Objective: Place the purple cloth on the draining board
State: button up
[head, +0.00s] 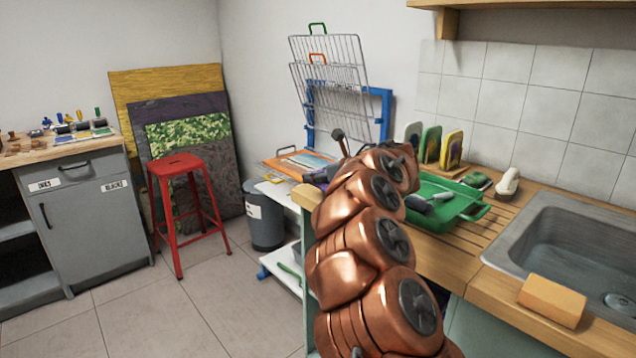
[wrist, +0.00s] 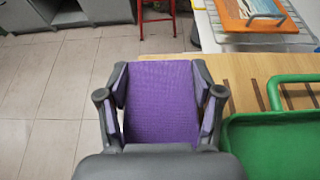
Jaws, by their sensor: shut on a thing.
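The purple cloth (wrist: 160,100) fills the space between the two fingers of my gripper (wrist: 158,72) in the wrist view. My gripper is shut on it. In the head view a small purple-grey part of the cloth and gripper shows past my arm at the counter's left end; the arm hides most of it. The draining board is the grooved wooden counter (head: 497,228) left of the sink. Its edge lies right of the cloth in the wrist view (wrist: 243,83). The cloth appears over the board's left edge, with floor tiles below its left side.
A green tray (head: 474,213) with utensils stands on the board, close to the right of my gripper. The sink (head: 560,235) and a tan sponge (head: 552,300) are right. A red stool (head: 180,162) stands left.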

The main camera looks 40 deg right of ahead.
aim_at(317, 191)
jog(key=shift+w+d+f, duration=0.1)
jog(key=shift+w+d, duration=0.35)
jog(key=shift+w, duration=0.3)
jog(key=shift+w+d, duration=0.15)
jog(key=shift+w, duration=0.2)
jog(key=shift+f, duration=1.75)
jog(key=shift+f+b, duration=0.2)
jog(key=shift+b, duration=0.1)
jog(key=o, duration=1)
jog(key=shift+r, duration=0.15)
